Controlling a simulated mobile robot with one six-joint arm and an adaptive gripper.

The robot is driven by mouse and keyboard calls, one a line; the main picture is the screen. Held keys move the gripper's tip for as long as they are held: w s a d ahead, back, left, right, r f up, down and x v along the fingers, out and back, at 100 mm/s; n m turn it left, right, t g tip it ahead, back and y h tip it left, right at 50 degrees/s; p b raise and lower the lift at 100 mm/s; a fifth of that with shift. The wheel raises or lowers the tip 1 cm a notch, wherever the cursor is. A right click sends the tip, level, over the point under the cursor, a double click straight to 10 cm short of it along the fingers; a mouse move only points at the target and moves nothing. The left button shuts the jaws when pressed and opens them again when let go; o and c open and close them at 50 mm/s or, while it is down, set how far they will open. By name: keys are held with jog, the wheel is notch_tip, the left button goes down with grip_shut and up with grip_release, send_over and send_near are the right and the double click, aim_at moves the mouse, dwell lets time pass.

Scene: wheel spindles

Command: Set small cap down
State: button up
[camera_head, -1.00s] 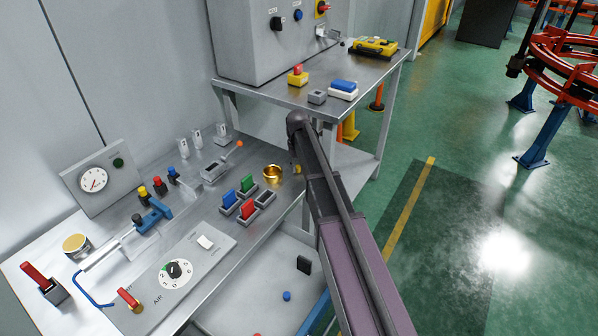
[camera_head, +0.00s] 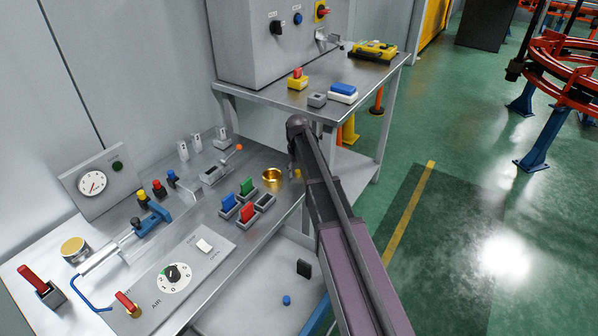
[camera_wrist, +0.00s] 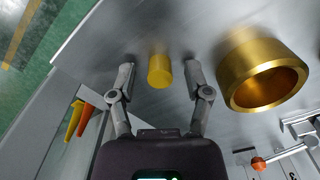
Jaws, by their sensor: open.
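The small cap is a yellow cylinder (camera_wrist: 160,71) on the grey metal bench top, between the two fingers of my gripper (camera_wrist: 160,75) in the wrist view. My gripper is open, with a visible gap on each side of the cap. In the head view the cap (camera_head: 297,173) is a small yellow spot beside my arm, near the bench's right edge. My arm hides most of the gripper there. A larger gold ring-shaped cup (camera_wrist: 263,76) stands to the right of the cap in the wrist view; in the head view it is left of it (camera_head: 272,178).
Blue, green and red blocks in dark holders (camera_head: 247,213) stand left of my arm. An orange-tipped lever (camera_wrist: 258,163) is near the cup. A higher metal table (camera_head: 275,97) with small boxes stands behind. The bench edge is close to the cap.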

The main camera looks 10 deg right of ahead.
aim_at(298, 172)
jog(key=shift+r, duration=0.15)
notch_tip(298, 172, up, 12)
jog(key=p, duration=1.2)
dwell(0.8)
jog(key=s+m, duration=0.2)
jog(key=s, duration=2.6)
jog(key=shift+s+a, duration=0.15)
jog(key=shift+a, duration=0.2)
jog(key=shift+c, duration=0.4)
